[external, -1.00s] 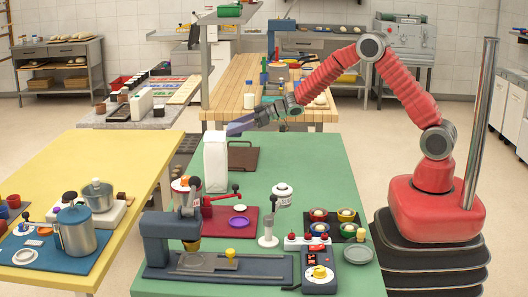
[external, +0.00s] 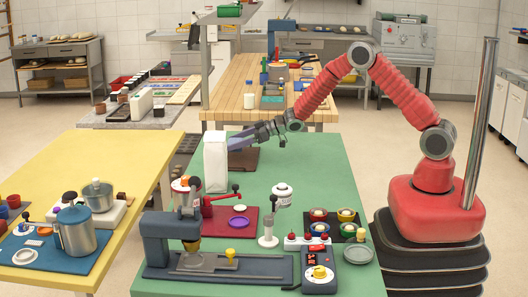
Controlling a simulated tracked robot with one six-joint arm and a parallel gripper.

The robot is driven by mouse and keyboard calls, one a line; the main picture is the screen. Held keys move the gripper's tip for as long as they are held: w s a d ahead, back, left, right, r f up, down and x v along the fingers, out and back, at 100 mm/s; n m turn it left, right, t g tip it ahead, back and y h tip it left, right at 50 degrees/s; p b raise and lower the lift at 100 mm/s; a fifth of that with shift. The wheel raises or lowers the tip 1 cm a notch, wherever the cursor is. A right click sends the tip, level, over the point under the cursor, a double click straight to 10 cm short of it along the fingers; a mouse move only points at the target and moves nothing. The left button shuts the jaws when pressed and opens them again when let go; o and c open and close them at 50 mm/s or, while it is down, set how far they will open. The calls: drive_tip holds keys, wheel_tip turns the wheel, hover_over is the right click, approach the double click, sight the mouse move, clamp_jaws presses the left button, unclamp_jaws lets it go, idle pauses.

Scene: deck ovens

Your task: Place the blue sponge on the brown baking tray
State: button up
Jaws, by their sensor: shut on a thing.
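The blue sponge (external: 239,142) is a flat blue-violet slab held at the end of my gripper (external: 258,134), in the external view. My gripper is shut on its right end and reaches in from the right. The brown baking tray (external: 246,161) lies flat on the green table, behind the white carton. The sponge is over the tray's far part, low down; I cannot tell whether it touches the tray. The carton hides the tray's left part and stands close to the sponge's left end.
The tall white carton (external: 216,163) stands upright just left of the sponge. Green table surface (external: 310,170) right of the tray is clear.

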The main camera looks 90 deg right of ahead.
sight(236, 151)
drive_tip(key=shift+f, duration=1.85)
drive_tip(key=shift+f, duration=0.1)
drive_tip(key=o, duration=1)
drive_tip(key=shift+s+r, duration=0.35)
drive_tip(key=shift+s, duration=0.15)
drive_tip(key=v, duration=1.1)
